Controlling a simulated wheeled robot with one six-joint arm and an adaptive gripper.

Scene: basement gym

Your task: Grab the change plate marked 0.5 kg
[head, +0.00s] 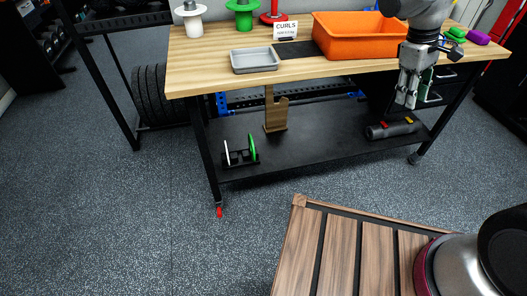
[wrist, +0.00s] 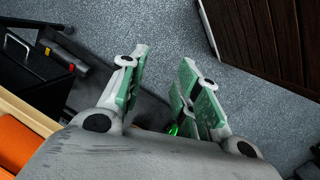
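A small black rack (head: 241,161) stands on the lower shelf at its left front. It holds a thin white plate (head: 227,153) on the left and a green plate (head: 252,147) on the right, both upright and seen nearly edge-on. No 0.5 kg marking is readable on either. My gripper (head: 406,104) hangs fingers-down by the table's front edge, far to the right of the rack. In the wrist view my gripper (wrist: 163,62) is open, with an empty gap between its fingers. A small bright green bit (wrist: 173,130) shows behind the fingers; I cannot tell what it is.
The wooden tabletop (head: 205,70) overhangs the black lower shelf (head: 330,140). A wooden stand (head: 275,112) and dark roller (head: 393,130) are on the shelf. A grey tray (head: 255,59) and orange bin (head: 358,38) sit above. A slatted bench (head: 338,250) is nearby; floor left is clear.

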